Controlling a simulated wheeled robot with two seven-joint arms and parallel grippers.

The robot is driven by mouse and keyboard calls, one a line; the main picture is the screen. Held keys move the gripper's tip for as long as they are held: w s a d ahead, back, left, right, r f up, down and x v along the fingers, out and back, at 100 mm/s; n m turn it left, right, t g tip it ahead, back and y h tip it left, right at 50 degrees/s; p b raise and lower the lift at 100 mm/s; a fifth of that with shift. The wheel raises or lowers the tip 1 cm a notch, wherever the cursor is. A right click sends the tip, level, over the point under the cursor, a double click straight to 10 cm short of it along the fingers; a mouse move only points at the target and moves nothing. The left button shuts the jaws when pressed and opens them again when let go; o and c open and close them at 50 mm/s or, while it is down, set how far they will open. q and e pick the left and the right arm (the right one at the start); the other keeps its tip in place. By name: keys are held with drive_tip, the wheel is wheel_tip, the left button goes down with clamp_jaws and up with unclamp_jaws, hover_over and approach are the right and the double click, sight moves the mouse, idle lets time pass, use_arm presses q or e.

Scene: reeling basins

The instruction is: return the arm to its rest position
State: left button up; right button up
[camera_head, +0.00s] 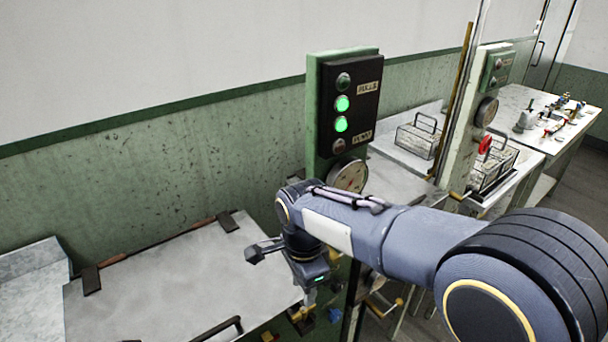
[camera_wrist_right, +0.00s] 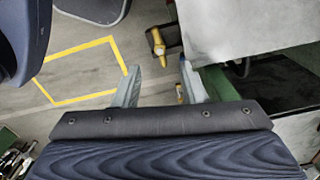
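My right arm (camera_head: 400,240) reaches in from the right in the head view, bent down at the wrist. My right gripper (camera_head: 306,300) points down beside the right edge of the grey basin lid (camera_head: 170,285). In the right wrist view my right gripper (camera_wrist_right: 160,66) has its two fingers apart with nothing between them. A yellow-handled valve (camera_wrist_right: 157,40) shows beyond the fingertips, apart from them. My left gripper is in neither view.
A green post carries a black panel (camera_head: 349,100) with two lit green lamps, above a round gauge (camera_head: 348,175). Wire baskets (camera_head: 418,138) stand on the counter behind my arm. In the wrist view, yellow lines (camera_wrist_right: 80,48) mark open floor.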

drive_tip(key=s+d+r+n+t+y, duration=0.1)
drive_tip(key=s+d+r+n+y, duration=0.2)
drive_tip(key=d, duration=0.5)
drive_tip(key=s+d+r+n+t+y, duration=0.1)
drive_tip(key=s+d+n+y, duration=0.1)
drive_tip(key=s+d, duration=0.45)
drive_tip(key=s+d+f+n+t+h, duration=0.1)
drive_tip(key=s+d+n+t, duration=0.2)
drive_tip(key=s+d+n, duration=0.3)
drive_tip(key=shift+s+d+f+t, duration=0.15)
drive_tip(key=shift+s+f+t, duration=0.2)
drive_tip(key=shift+s, duration=0.9)
drive_tip(key=shift+r, duration=0.15)
